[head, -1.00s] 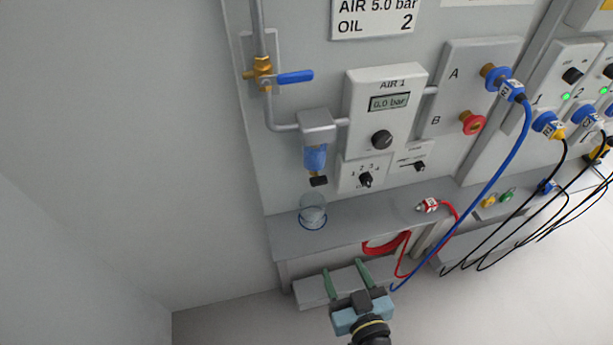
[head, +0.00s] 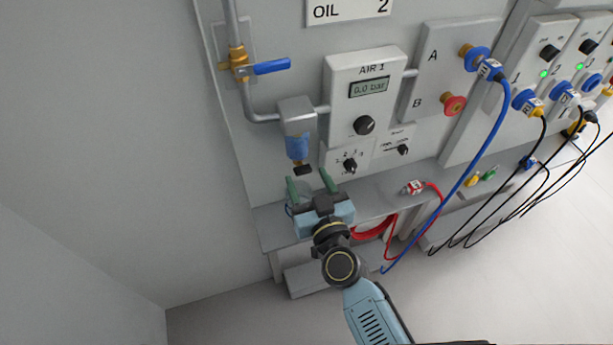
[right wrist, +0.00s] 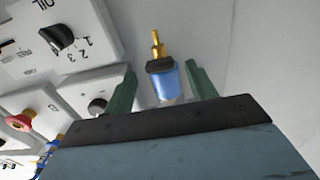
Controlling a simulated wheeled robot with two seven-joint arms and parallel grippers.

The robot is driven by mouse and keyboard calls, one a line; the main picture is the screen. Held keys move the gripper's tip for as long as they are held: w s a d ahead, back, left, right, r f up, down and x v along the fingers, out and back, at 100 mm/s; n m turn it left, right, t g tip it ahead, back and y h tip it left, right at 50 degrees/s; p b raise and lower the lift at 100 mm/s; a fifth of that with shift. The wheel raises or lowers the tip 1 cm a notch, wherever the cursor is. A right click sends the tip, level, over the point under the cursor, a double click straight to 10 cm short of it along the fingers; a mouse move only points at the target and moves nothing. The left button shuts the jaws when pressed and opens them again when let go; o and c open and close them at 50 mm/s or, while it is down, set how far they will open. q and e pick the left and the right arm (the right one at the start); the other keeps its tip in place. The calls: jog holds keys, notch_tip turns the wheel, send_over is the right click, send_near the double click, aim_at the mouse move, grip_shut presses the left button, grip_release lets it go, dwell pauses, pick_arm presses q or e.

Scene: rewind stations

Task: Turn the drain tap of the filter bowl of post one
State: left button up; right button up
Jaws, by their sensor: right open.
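The filter bowl (head: 297,147) is blue and hangs under a grey head on the panel, below the blue-handled valve. Its black drain tap (head: 303,170) is at the bottom. My right gripper (head: 309,181) is open and empty, its green fingers pointing up just below the tap. In the right wrist view, the bowl (right wrist: 168,88) and black tap (right wrist: 159,66), with a brass stem (right wrist: 157,44), appear between the open fingers (right wrist: 161,68). I cannot see contact with either finger. My left gripper is not in view.
The AIR 1 box (head: 365,95) reads 0.0 bar beside the bowl. A valve with a blue handle (head: 272,67) is above. The shelf (head: 275,232) runs below; the clear cup there is mostly hidden by my gripper. Blue (head: 463,180) and red hoses hang at right.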

jog(key=shift+w+a, duration=0.25)
jog(key=shift+w, duration=0.45)
jog(key=c, duration=1)
